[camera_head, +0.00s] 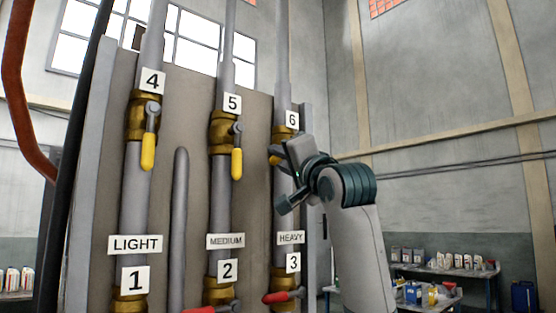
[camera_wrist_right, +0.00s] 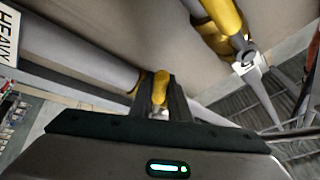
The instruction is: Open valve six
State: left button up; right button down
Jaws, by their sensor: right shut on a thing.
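Valve six (camera_head: 282,133) is a brass valve on the rightmost vertical pipe, under the label "6" (camera_head: 292,120). My right gripper (camera_head: 278,156) is at this valve and covers most of its lever. In the right wrist view the fingers are shut around the yellow lever grip (camera_wrist_right: 161,87), with its end showing between them. How far the lever is turned is hard to tell. My left gripper is in neither view.
Valve four (camera_head: 148,138) and valve five (camera_head: 236,160) stand to the left with yellow levers hanging down. Valve five's lever (camera_wrist_right: 222,14) is close by in the wrist view. Red-handled valves (camera_head: 281,296) sit below. Shelves with bottles (camera_head: 450,266) stand at the right.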

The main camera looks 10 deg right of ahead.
jog(key=shift+f, duration=0.15)
jog(key=c, duration=1.7)
grip_release()
jog(key=shift+o, duration=0.2)
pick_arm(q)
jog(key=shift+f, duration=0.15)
pick_arm(e)
jog(key=shift+s, duration=0.1)
